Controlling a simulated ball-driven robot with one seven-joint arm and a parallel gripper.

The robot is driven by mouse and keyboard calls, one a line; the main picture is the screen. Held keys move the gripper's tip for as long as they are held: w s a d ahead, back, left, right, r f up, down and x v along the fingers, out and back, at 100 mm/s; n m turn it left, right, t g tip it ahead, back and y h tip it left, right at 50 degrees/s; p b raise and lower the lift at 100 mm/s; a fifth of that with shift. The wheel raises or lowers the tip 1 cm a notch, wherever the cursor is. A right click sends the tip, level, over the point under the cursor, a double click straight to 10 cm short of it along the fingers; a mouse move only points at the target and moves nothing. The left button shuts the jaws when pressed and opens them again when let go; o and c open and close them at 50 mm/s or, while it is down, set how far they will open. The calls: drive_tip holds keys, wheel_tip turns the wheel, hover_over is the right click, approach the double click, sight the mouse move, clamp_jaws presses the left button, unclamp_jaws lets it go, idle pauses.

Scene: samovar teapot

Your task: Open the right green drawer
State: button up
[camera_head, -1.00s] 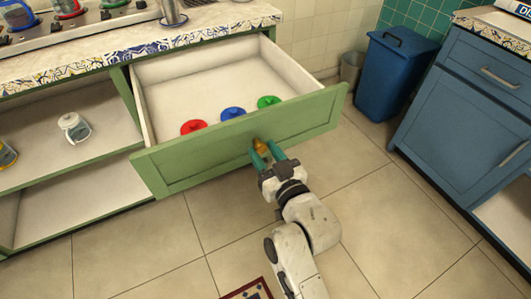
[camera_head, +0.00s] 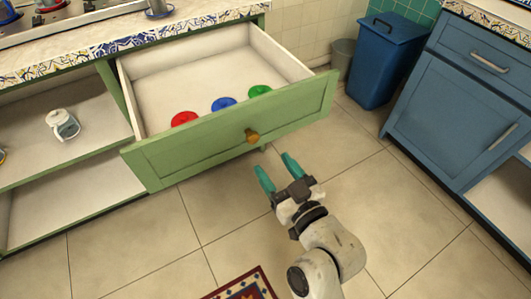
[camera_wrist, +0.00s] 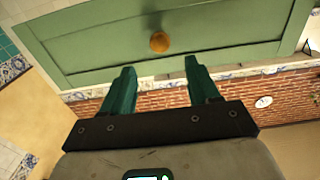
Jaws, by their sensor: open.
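The green drawer (camera_head: 190,163) stands pulled out from the counter in the head view. Inside it lie a red lid (camera_head: 184,118), a blue lid (camera_head: 223,104) and a green lid (camera_head: 259,91). Its round brass-coloured knob (camera_head: 252,136) is on the middle of the front, and it also shows in the wrist view (camera_wrist: 159,42). My gripper (camera_head: 278,166) is open and empty, with teal fingers apart. It is in front of the drawer, a little right of and below the knob in the head view, not touching it. In the wrist view the fingers (camera_wrist: 160,72) point toward the drawer front.
A blue bin (camera_head: 386,60) and a blue cabinet (camera_head: 460,115) stand at right. A patterned rug (camera_head: 245,285) lies at the bottom. The tiled floor between drawer and blue cabinet is clear.

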drive_tip(key=shift+v, duration=1.2)
drive_tip(key=s+d+f+m+g+h, duration=0.3)
drive_tip(key=s+d+f+g+h, duration=0.5)
drive_tip(key=d+f, duration=0.65)
drive_tip(key=s+d+f+m+g+h, duration=0.1)
drive_tip(key=s+d+m+g, duration=0.15)
drive_tip(key=s+d, duration=0.45)
drive_tip(key=s+d+f+m+g+h, duration=0.1)
drive_tip(key=s+d+f+m+g, duration=0.3)
drive_tip(key=s, duration=0.6)
wheel_tip(320, 180, up, 22)
drive_tip(key=n+p, duration=0.2)
drive_tip(key=p, duration=1.7)
drive_tip(key=shift+d+r+p, duration=0.15)
drive_tip(key=shift+d+p, duration=0.25)
drive_tip(key=shift+d, duration=0.05)
drive_tip(key=shift+t, duration=0.25)
